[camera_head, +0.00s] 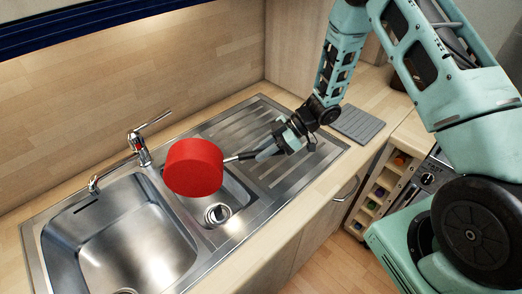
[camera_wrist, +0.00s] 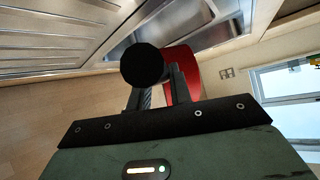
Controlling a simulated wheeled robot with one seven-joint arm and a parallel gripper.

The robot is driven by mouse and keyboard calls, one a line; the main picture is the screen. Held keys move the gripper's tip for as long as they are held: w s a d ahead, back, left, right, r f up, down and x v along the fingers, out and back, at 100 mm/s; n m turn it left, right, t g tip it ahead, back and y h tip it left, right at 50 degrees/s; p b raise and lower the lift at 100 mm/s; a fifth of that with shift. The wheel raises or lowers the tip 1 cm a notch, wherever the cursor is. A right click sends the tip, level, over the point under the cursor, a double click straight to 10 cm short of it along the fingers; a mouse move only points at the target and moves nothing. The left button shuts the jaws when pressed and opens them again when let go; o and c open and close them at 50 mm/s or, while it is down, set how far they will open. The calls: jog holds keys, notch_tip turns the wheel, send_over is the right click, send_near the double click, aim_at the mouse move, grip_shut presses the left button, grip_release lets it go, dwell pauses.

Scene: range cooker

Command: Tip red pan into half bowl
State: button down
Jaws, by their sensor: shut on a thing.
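The red pan (camera_head: 194,167) is in the air over the half bowl (camera_head: 238,192), the small sink basin between the large basin and the drainboard. Its handle points right, to my gripper (camera_head: 266,153), which is shut on it. No inside of the pan shows, so I cannot tell its contents; it looks tilted, with its closed outer surface toward the camera. In the wrist view the black handle end (camera_wrist: 145,65) sits between the fingers, and part of the red pan (camera_wrist: 181,68) shows behind. The pan hides the left part of the half bowl; its drain is visible.
The tap (camera_head: 140,150) stands behind the sink, left of the pan. The large basin (camera_head: 120,235) is at left, the ribbed drainboard (camera_head: 262,120) at right. A grey ribbed mat (camera_head: 358,123) lies on the worktop. The wooden wall (camera_head: 120,100) is behind.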

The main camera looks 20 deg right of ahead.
jog(key=shift+s+a+r+n+t+h+b, duration=0.25)
jog(key=shift+s+r+n+t+b, duration=0.4)
jog(key=shift+b, duration=1.15)
jog(key=shift+s+a+r+n+t+h+b, duration=0.2)
jog(key=shift+s+n+t+b, duration=0.5)
jog(key=shift+b, duration=1.05)
jog(key=shift+s+a+r+n+t+h+b, duration=0.3)
jog(key=shift+s+t+b, duration=0.7)
jog(key=shift+b, duration=0.8)
jog(key=shift+s, duration=0.15)
jog(key=shift+s+n+b, duration=0.2)
jog(key=shift+n+b, duration=0.05)
jog(key=shift+b, duration=0.6)
jog(key=shift+s+a+r+t+p, duration=0.3)
jog(key=shift+r+p, duration=0.2)
jog(key=shift+p, duration=0.65)
jog(key=shift+s+n+t+p, duration=0.1)
jog(key=shift+n+t+p, duration=0.2)
jog(key=shift+p, duration=0.95)
